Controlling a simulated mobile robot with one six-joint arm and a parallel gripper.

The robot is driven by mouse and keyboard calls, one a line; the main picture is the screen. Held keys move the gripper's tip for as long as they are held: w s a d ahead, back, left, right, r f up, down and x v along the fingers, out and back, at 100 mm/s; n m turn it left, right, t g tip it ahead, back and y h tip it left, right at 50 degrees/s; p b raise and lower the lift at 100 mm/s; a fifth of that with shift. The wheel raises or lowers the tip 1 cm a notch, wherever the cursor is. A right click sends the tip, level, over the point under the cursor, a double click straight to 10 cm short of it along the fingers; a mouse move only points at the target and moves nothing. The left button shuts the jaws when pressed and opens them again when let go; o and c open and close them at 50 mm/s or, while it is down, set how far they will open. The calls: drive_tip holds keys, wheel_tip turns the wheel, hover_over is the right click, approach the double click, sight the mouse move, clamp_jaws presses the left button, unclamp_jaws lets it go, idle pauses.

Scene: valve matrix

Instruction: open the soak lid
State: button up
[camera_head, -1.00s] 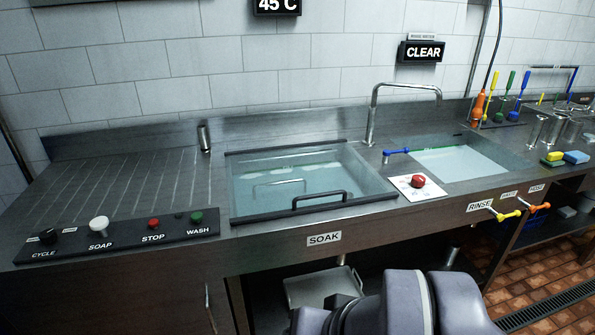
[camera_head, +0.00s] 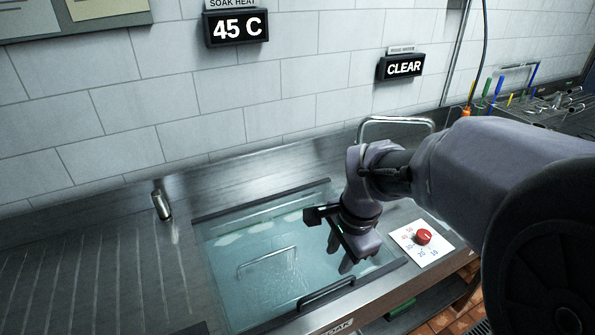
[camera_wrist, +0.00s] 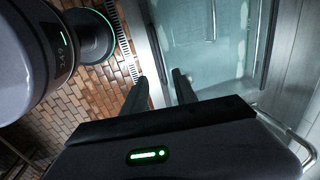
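The soak lid (camera_head: 222,262) is a clear pane with a dark frame, lying flat over the water-filled soak basin. Its black handle (camera_head: 327,293) stands near the front edge in the head view. My gripper (camera_head: 342,256) hangs above the lid's right part, behind and to the right of the handle in the picture, with no visible contact. In the wrist view, the two fingers of my gripper (camera_wrist: 160,78) are apart with nothing between them, over the counter's front edge.
A red knob (camera_head: 423,237) on a white dial plate sits right of the lid. A chrome faucet (camera_head: 395,122) stands behind my arm. A small metal cylinder (camera_head: 162,203) stands behind-left. The ribbed drainboard (camera_head: 75,285) at left is clear.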

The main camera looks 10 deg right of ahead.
sight(326, 289)
drive_tip(key=w+f+b, duration=0.1)
drive_tip(key=f, duration=0.4)
drive_tip(key=f+b, duration=0.2)
drive_tip(key=f, duration=0.3)
drive_tip(key=w+a+f+b, duration=0.1)
drive_tip(key=f+b, duration=0.1)
drive_tip(key=f, duration=0.3)
drive_tip(key=shift+w+f, duration=0.1)
drive_tip(key=shift+w, duration=0.2)
clamp_jaws()
idle(0.4)
